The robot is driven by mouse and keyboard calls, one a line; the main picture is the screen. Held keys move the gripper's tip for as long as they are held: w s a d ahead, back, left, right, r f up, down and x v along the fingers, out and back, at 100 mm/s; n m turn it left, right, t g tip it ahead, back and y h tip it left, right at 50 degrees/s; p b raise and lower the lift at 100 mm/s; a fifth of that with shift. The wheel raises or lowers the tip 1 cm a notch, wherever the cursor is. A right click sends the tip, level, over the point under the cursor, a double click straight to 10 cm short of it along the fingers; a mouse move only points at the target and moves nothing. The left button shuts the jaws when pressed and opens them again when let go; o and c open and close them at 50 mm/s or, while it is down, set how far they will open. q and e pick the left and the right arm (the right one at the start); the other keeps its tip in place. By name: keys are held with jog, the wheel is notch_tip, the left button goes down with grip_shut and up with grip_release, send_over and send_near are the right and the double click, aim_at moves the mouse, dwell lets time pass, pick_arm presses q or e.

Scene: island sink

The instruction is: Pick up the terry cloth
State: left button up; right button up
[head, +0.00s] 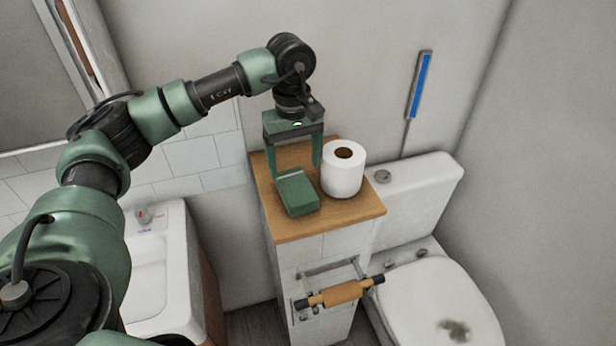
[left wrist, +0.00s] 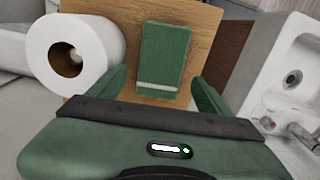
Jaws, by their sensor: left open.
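The terry cloth (head: 297,193) is a folded green block lying on the wooden top of a narrow white cabinet. In the left wrist view the cloth (left wrist: 163,58) lies ahead of the gripper, with a pale stripe near its closer end. My left gripper (head: 295,172) is open and empty, pointing down over the wooden top at the cloth's far end. In the left wrist view its fingers (left wrist: 160,85) are spread to either side of the cloth's near end. I cannot tell whether they touch it. My right gripper is not in view.
A white toilet roll (head: 342,170) stands close to the right of the cloth and gripper. The wooden top (head: 335,218) is bare toward its front edge. A sink (head: 160,265) is at left, a toilet (head: 440,300) at right, and a holder with a brown roll (head: 340,293) below.

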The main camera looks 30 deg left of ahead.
aim_at(295, 186)
pick_arm(q)
jog(key=f, duration=0.1)
jog(key=s+f+p, duration=0.1)
jog(key=shift+f, duration=0.4)
notch_tip(295, 186, down, 3)
jog(key=shift+w+r+p, duration=0.1)
jog(key=shift+w+p, duration=0.05)
jog(key=shift+p, duration=0.75)
jog(key=shift+w+f, duration=0.1)
jog(key=shift+f, duration=0.75)
jog(key=c, duration=1.1)
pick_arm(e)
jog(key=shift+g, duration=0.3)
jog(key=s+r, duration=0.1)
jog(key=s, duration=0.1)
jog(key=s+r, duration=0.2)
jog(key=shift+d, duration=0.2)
